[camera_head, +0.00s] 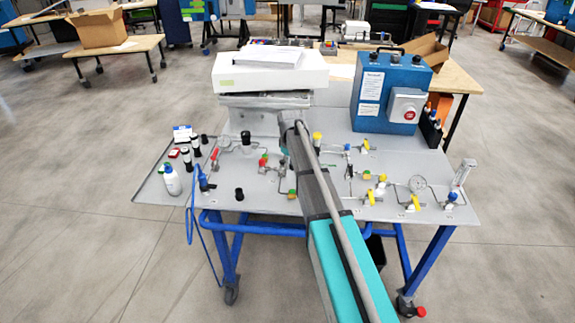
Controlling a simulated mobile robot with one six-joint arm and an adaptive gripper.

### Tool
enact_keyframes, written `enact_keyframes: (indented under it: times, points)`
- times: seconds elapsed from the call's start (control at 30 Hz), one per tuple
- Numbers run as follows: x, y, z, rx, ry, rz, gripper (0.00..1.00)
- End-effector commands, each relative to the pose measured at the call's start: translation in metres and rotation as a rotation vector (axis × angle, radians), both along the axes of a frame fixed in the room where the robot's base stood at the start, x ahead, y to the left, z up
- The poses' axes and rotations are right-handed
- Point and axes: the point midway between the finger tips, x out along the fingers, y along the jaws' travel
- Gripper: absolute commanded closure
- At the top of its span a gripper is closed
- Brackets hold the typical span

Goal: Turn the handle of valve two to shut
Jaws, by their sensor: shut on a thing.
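A grey panel (330,202) on a blue-legged cart carries pipework with several small valves. Yellow handles show at the back (366,145), at the right middle (371,198) and at the front right (413,203). Red handles show at the left (214,153) and near the middle (263,161). The valve labels are too small to read, so I cannot tell which is valve two or how its handle stands. My arm reaches over the middle of the panel and hides part of the pipework. My gripper and its fingers are hidden behind the arm.
A blue control box (388,88) with a red button stands at the back right. A white instrument (265,72) stands at the back left. A white bottle (172,181) and dark-capped vials (190,155) stand at the left. A clear tube (461,173) rises at the right edge.

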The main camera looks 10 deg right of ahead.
Motion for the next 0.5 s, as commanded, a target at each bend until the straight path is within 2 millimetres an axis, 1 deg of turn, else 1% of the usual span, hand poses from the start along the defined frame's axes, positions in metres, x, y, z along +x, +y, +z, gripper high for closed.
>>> enact_keyframes:
  times: [0.5]
  points:
    - [0.014, -0.014, 0.000, -0.001, 0.001, 0.476, 1.00]
